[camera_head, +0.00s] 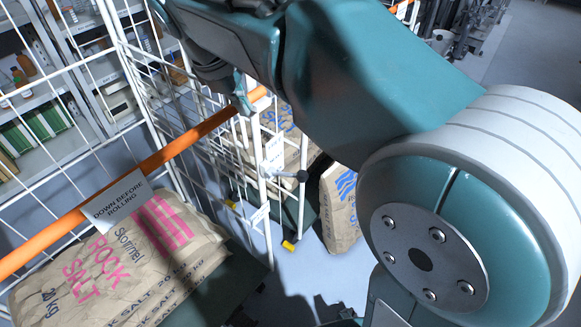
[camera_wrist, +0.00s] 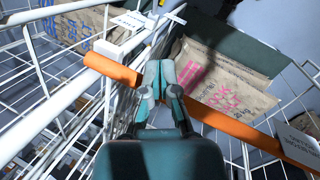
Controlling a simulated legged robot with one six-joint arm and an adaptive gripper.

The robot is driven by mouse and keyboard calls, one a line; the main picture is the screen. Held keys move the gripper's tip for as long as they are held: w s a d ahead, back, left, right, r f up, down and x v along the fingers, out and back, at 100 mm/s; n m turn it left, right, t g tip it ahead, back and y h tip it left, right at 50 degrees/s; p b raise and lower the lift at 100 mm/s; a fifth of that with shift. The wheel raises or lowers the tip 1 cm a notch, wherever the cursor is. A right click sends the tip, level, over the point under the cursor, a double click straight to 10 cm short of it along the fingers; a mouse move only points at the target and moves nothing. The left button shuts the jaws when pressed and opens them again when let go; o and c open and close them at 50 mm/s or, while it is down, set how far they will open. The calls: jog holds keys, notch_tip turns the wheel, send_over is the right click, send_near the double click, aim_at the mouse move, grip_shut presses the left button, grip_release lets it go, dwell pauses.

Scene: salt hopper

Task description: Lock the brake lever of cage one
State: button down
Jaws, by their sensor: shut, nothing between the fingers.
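A white wire cage (camera_head: 150,100) has an orange bar (camera_head: 165,150) running across it, with a tag (camera_head: 115,199) reading "DOWN BEFORE ROLLING". The bar also shows in the wrist view (camera_wrist: 235,127). Cage numbers are not readable. My gripper (camera_head: 243,100) is shut and empty near the bar's far end. In the wrist view my gripper (camera_wrist: 160,68) overlaps the bar and hides part of it; contact is unclear.
A rock salt bag (camera_head: 130,255) with pink print lies in the near cage. Blue-printed bags (camera_head: 342,205) are farther back. Yellow-ended parts (camera_head: 288,245) sit low by the cage corner. Shelves (camera_head: 60,90) stand behind. Bare floor (camera_head: 525,50) shows at upper right.

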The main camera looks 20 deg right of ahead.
send_near(294, 176)
notch_tip(294, 176, down, 3)
jog(key=w+a, duration=0.1)
jog(key=w, duration=0.1)
jog(key=shift+s+d+f, duration=0.3)
jog(key=shift+d+f, duration=0.35)
jog(key=shift+d, duration=0.1)
jog(key=shift+s+d+f, duration=0.3)
jog(key=shift+d+f, duration=0.35)
jog(key=shift+d, duration=0.05)
jog(key=shift+w+f, duration=0.1)
jog(key=shift+f, duration=0.05)
